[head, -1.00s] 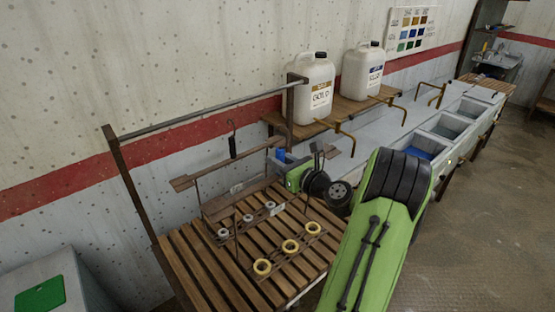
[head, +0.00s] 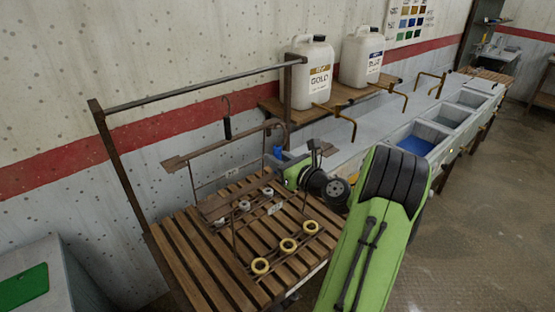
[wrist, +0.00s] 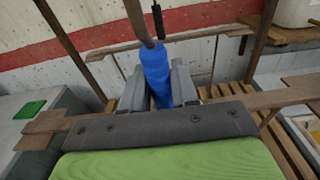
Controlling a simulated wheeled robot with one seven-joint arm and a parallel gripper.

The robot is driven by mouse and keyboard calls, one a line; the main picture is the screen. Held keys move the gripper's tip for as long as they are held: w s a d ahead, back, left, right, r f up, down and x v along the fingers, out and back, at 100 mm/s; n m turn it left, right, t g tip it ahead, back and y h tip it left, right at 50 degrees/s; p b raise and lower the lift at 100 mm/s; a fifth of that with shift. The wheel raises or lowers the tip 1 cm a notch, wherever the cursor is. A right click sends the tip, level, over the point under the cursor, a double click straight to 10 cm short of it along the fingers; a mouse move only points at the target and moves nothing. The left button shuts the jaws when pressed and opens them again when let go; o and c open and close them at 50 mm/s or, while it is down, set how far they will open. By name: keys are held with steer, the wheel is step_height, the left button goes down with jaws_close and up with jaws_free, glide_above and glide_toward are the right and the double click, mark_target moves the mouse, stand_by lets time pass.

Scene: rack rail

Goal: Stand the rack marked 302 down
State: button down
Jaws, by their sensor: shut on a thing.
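The rack (head: 226,146) has a brown top bar, thin uprights and a lower frame with yellow rings (head: 288,245) and grey rings. A small white tag (head: 275,208) shows on it, its number too small to read. My gripper (head: 283,168) is shut on the rack's blue grip (wrist: 157,75); in the wrist view the grey jaws close around it from both sides. The rack looks upright, low over the slatted wooden bench (head: 190,262). Whether its feet touch the slats I cannot tell.
A metal rail (head: 200,83) on posts runs behind the bench, with a black-gripped hook (head: 227,126) near it. GOLD (head: 312,75) and BLUE (head: 361,58) canisters stand on a shelf above the tanks at right. Bare slats show at the bench's left. A grey box (head: 40,280) stands far left.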

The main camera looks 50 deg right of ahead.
steer(key=shift+f, duration=0.25)
jaws_free()
stand_by(0.8)
steer(key=shift+s+f, duration=0.1)
stand_by(0.5)
steer(key=s+a+b, duration=0.1)
steer(key=s, duration=1)
steer(key=shift+s+a, duration=0.2)
steer(key=shift+s, duration=0.15)
stand_by(0.7)
stand_by(0.5)
